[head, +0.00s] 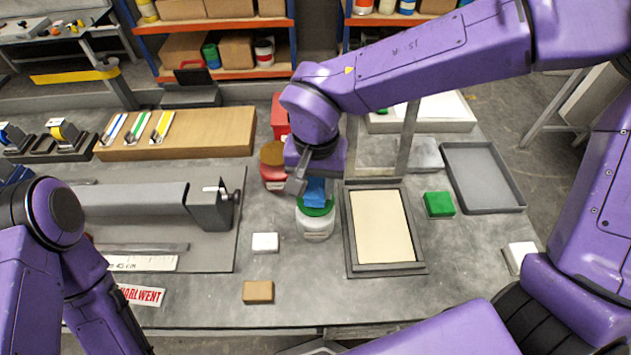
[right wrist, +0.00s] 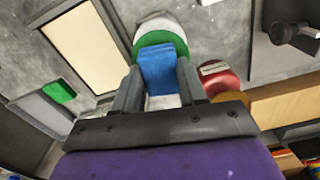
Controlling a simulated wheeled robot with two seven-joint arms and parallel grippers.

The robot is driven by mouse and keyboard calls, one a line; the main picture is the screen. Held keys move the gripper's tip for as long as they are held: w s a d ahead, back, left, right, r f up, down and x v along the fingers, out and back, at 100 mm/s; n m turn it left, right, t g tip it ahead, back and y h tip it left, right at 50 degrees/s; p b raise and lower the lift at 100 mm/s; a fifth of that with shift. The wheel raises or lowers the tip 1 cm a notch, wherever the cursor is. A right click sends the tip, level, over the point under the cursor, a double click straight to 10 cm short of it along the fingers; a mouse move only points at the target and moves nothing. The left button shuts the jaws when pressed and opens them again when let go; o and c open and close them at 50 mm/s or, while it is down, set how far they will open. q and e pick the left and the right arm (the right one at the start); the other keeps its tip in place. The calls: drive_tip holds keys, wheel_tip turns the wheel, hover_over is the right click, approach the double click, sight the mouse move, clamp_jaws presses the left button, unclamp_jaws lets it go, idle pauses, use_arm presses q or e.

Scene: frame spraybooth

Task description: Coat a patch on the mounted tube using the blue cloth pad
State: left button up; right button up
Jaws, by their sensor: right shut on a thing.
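My right gripper (head: 309,184) points down over the bench, right of the mounted tube. It is shut on the blue cloth pad (head: 315,192), which also shows between the fingers in the right wrist view (right wrist: 158,70). The pad is over a white jar (head: 316,228) with a green top; I cannot tell whether it touches or dips into it. The mounted grey tube (head: 135,207) lies level at the left, its right end in a dark grey clamp block (head: 208,208). No coated patch shows on its visible side. My left gripper is out of view; only its arm shows.
A red tub (head: 273,174) stands just left of my right gripper. A cream panel in a dark frame (head: 380,226) lies right of the jar. A white block (head: 265,242), a tan block (head: 258,291) and a green block (head: 438,204) sit nearby. The front middle bench is mostly clear.

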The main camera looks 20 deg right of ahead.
sight(315, 188)
drive_tip(key=shift+w+f, duration=0.1)
drive_tip(key=shift+f, duration=0.15)
drive_tip(key=shift+f+b, duration=0.3)
drive_tip(key=shift+f, duration=0.5)
idle(0.6)
drive_tip(key=shift+f+p, duration=0.1)
drive_tip(key=shift+p, duration=0.45)
idle(1.6)
wheel_tip(315, 188, up, 7)
drive_tip(key=p, duration=0.9)
drive_tip(key=shift+p, duration=0.3)
idle(0.5)
